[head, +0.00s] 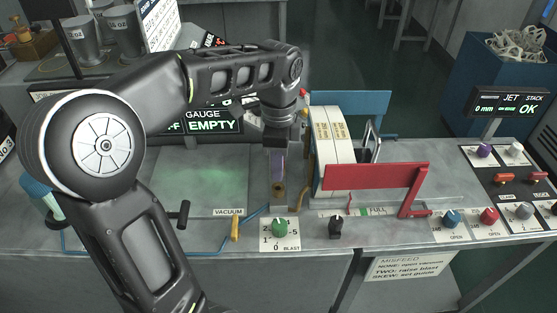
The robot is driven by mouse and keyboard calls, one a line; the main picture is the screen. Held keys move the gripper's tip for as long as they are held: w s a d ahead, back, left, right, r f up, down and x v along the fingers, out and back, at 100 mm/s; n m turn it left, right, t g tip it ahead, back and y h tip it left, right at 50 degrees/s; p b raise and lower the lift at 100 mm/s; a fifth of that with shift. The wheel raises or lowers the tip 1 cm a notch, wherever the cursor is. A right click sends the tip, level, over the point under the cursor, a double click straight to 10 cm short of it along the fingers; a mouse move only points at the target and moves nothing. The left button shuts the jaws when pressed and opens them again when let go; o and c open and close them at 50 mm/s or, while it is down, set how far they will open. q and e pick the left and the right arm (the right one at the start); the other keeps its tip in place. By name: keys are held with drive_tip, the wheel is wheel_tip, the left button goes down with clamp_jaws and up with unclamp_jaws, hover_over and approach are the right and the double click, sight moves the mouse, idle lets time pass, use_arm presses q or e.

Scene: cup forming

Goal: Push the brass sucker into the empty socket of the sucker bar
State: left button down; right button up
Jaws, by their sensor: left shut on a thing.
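My left arm reaches in from the left and its gripper (277,170) points down over the bench, just left of the white stack. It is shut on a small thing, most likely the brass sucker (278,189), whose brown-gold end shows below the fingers. A purple strip shows between the fingers. The sucker bar and its empty socket cannot be made out clearly; my arm and gripper hide part of that area. I cannot tell whether the held piece touches anything. My right gripper is out of view.
A white stack (334,150) stands right of the gripper, with a red rail (375,176) in front and a blue frame behind. A green knob (280,228), a black knob (336,228) and a yellow lever (235,229) line the front edge. The green panel (203,180) is clear.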

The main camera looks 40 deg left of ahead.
use_arm(q)
drive_tip(key=shift+f+b, duration=0.4)
drive_tip(key=shift+f, duration=0.45)
idle(1.2)
drive_tip(key=shift+f+b, duration=0.95)
drive_tip(key=shift+f, duration=0.7)
drive_tip(key=c, duration=1)
unclamp_jaws()
drive_tip(key=shift+c, duration=0.2)
